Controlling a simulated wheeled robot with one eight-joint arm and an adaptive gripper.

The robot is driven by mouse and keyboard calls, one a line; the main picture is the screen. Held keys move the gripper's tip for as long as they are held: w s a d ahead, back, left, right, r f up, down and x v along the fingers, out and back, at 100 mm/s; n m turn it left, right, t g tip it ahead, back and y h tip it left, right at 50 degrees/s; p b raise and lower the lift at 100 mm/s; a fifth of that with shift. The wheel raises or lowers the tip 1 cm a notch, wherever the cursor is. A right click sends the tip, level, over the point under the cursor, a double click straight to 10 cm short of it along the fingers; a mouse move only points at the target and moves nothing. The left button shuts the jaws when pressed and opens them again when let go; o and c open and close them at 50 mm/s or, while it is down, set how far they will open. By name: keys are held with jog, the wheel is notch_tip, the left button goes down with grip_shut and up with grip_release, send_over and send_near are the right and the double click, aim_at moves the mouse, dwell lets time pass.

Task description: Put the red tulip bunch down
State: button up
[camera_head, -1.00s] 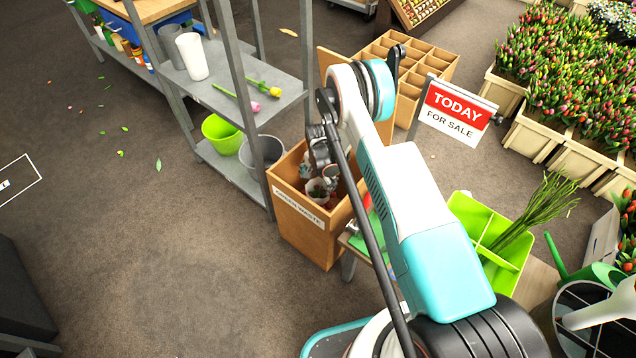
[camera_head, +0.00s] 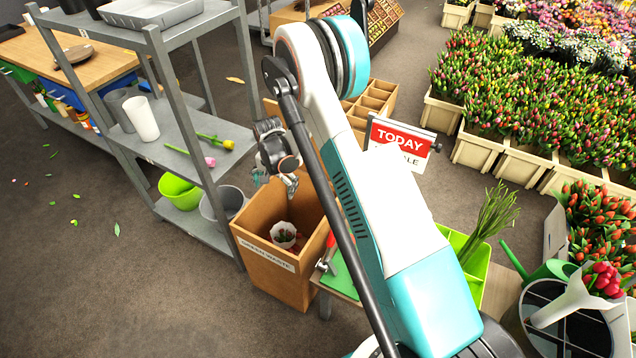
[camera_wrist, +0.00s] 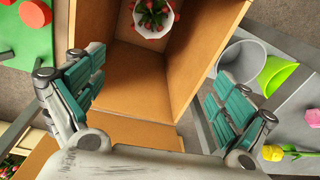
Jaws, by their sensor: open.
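A red tulip bunch in a white wrapper (camera_head: 285,235) stands inside the brown wooden box (camera_head: 262,270), whose label seems to end in "WASTE". In the wrist view the bunch (camera_wrist: 152,16) is at the top, beside the box wall (camera_wrist: 185,55), with its red heads facing up; its lower part is hidden. My gripper (camera_head: 288,184) is above the box, apart from the bunch. In the wrist view my gripper (camera_wrist: 155,98) has its two green-padded fingers spread wide, with nothing between them.
A grey shelf (camera_head: 185,150) stands left of the box, holding loose tulips (camera_head: 215,140) and a lime bucket (camera_head: 180,191). A table with a green mat (camera_head: 345,277) is right of the box. Another red bunch in a white cone (camera_head: 600,285) is at far right.

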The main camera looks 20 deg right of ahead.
jog(key=s+r+n+t, duration=0.1)
jog(key=s+r, duration=0.3)
jog(key=r, duration=0.6)
jog(key=s+r+n+t, duration=0.1)
jog(key=s+r+n, duration=0.15)
jog(key=r, duration=0.65)
jog(key=s+r+n+t, duration=0.1)
jog(key=s+r, duration=0.4)
jog(key=r, duration=0.5)
jog(key=s+r+n+t, duration=0.1)
jog(key=s+r+n, duration=0.1)
jog(key=s, duration=0.9)
jog(key=s+d+r+n+t, duration=0.1)
jog(key=s+r, duration=0.4)
jog(key=s, duration=0.6)
jog(key=shift+s+n+t, duration=0.25)
jog(key=shift+n+t, duration=0.45)
jog(key=shift+n, duration=0.25)
jog(key=shift+d, duration=0.1)
